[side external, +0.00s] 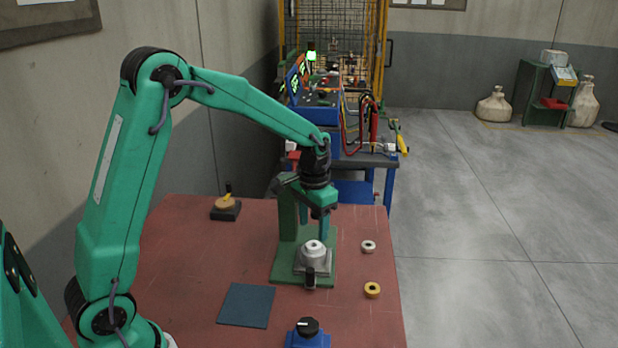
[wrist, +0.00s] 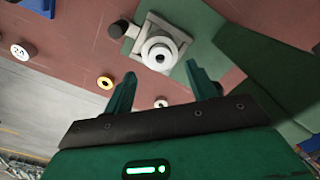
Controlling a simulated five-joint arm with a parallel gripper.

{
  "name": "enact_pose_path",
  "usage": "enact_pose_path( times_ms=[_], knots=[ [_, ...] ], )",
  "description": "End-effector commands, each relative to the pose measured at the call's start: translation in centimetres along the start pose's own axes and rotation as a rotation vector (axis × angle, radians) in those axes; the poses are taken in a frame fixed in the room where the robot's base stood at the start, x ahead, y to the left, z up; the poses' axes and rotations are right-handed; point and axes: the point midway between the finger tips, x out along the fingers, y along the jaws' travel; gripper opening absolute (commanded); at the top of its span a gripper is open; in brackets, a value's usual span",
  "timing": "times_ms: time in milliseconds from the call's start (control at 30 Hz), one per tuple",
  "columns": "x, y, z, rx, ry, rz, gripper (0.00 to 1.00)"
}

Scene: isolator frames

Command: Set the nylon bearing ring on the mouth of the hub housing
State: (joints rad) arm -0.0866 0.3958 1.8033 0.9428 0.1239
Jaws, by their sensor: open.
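The hub housing (side external: 314,267) is a pale grey block with a square flange on a green base plate; in the wrist view its flange (wrist: 176,35) shows from above. A white ring-like piece (side external: 314,246) sits level on its top, centred, with a hole showing in the wrist view (wrist: 158,54); it looks like the nylon ring. A smaller off-white ring (side external: 368,246) lies on the table to the right, so I cannot be sure which is nylon. My gripper (side external: 321,234) is open, fingers pointing down just above the housing, and in the wrist view (wrist: 160,68) nothing is between its fingertips.
A brass-coloured ring (side external: 372,290) lies at the table's right edge. A green upright (side external: 287,222) stands behind the housing and a black knobbed post (side external: 310,277) in front. A dark blue mat (side external: 246,306) and a blue box with a black knob (side external: 308,338) are nearer.

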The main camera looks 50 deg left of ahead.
Motion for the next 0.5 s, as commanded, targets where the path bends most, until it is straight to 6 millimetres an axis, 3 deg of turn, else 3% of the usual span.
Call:
enact_pose_path(
  times_ms=[200,500],
  knots=[
    [-2.1,0.0,0.0,0.000,0.001,0.000,0.57],
    [-2.5,0.0,0.0,0.000,0.000,0.000,0.57]
  ],
)
